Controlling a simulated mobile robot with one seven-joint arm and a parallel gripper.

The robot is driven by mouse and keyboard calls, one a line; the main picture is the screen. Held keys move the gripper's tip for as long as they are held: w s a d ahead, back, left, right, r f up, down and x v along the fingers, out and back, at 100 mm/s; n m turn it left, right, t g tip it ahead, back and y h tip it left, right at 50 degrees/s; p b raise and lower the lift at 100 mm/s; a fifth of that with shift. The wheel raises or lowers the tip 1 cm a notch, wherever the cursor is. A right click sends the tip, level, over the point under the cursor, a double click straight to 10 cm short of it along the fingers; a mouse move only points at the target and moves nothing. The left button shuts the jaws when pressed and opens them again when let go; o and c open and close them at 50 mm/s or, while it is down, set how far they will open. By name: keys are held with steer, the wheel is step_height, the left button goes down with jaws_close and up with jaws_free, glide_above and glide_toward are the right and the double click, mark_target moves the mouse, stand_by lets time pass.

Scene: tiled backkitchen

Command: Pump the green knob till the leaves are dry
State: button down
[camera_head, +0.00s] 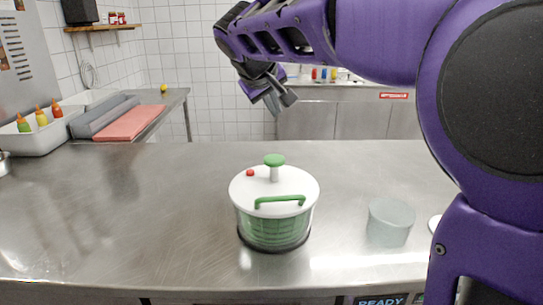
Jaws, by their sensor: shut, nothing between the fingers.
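A salad spinner (262,225) stands upright on the steel counter, with a clear bowl, a green basket inside and a white lid. The green knob (274,160) stands raised on a pale stem at the middle of the lid. A green handle (281,201) and a small red button (250,173) are also on the lid. The leaves inside cannot be made out through the basket. My gripper (281,104) is shut and empty. It hangs in the air above and apart from the knob, seen against the far wall and cabinets.
A frosted round container (390,222) stands right of the spinner, with a white round item (434,224) beside it, partly behind my arm. A white tray with sauce bottles (41,131) is at the left. The steel counter (160,190) is clear around the spinner.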

steer(key=shift+f, duration=0.1)
steer(key=b, duration=0.6)
glide_above(274, 160)
step_height(274, 160, down, 7)
steer(key=shift+r, duration=0.2)
steer(key=shift+f, duration=1.05)
stand_by(0.8)
steer(key=shift+f, duration=0.4)
steer(key=shift+s+f, duration=0.1)
steer(key=shift+f, duration=1.75)
stand_by(1.4)
steer(key=shift+r, duration=0.15)
steer(key=shift+r+p, duration=1.4)
steer(key=shift+r, duration=0.7)
